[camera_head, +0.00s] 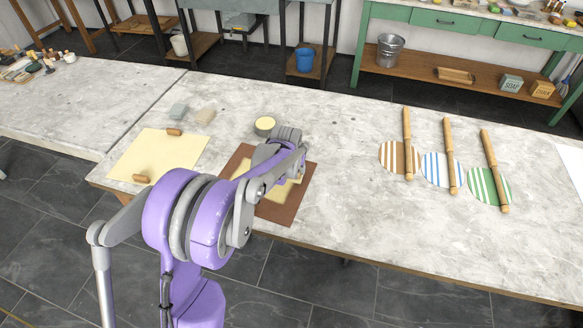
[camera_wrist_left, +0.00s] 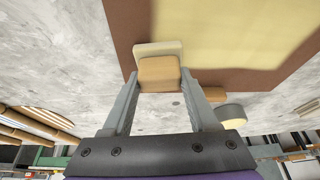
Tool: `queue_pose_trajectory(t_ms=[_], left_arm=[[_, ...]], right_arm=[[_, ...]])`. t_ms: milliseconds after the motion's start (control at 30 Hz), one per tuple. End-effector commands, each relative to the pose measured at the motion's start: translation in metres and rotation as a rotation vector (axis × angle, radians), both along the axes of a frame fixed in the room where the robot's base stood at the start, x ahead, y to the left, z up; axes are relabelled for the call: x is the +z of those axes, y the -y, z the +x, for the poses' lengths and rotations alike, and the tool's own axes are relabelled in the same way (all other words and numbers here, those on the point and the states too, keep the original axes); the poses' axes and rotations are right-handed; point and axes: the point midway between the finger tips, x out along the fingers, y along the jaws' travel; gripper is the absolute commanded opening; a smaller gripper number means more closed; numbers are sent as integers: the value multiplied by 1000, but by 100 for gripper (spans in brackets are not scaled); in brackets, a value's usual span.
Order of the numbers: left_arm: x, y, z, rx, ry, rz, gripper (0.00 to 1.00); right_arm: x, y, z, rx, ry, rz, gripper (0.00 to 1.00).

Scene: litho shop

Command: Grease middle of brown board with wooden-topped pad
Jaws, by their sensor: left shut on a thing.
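The brown board (camera_head: 283,213) lies on the stone table, with a pale yellow area in its middle. It also shows in the left wrist view (camera_wrist_left: 124,22), with its yellow middle (camera_wrist_left: 225,35). My left gripper (camera_wrist_left: 159,78) is shut on the wooden-topped pad (camera_wrist_left: 158,69), holding its wooden top between the fingers; a pale pad layer shows beyond the wood. The pad overlaps the board's edge in the left wrist view; I cannot tell whether it touches. In the head view my left arm covers part of the board and hides the pad.
A round tub with pale yellow contents (camera_head: 265,125) stands behind the board. A yellow sheet (camera_head: 158,158) with two wooden pieces lies left. Blue-grey (camera_head: 178,111) and beige (camera_head: 204,115) blocks lie behind. Three striped discs with wooden rollers (camera_head: 447,155) lie right; the table between is clear.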

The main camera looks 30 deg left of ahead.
Motion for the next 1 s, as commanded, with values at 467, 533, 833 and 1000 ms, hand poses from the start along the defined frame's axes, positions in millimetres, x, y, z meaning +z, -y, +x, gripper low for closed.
queue_pose_trajectory(t_ms=[467,533,833,1000], left_arm=[[50,4,7,-3,2,1,15],[57,4,8,-4,2,0,15],[80,6,12,-6,1,1,15],[82,6,12,-6,0,0,15]], right_arm=[[29,0,7,0,14,0,50],[34,0,9,0,17,0,50],[49,0,14,0,26,0,50],[50,0,14,0,27,0,50]])
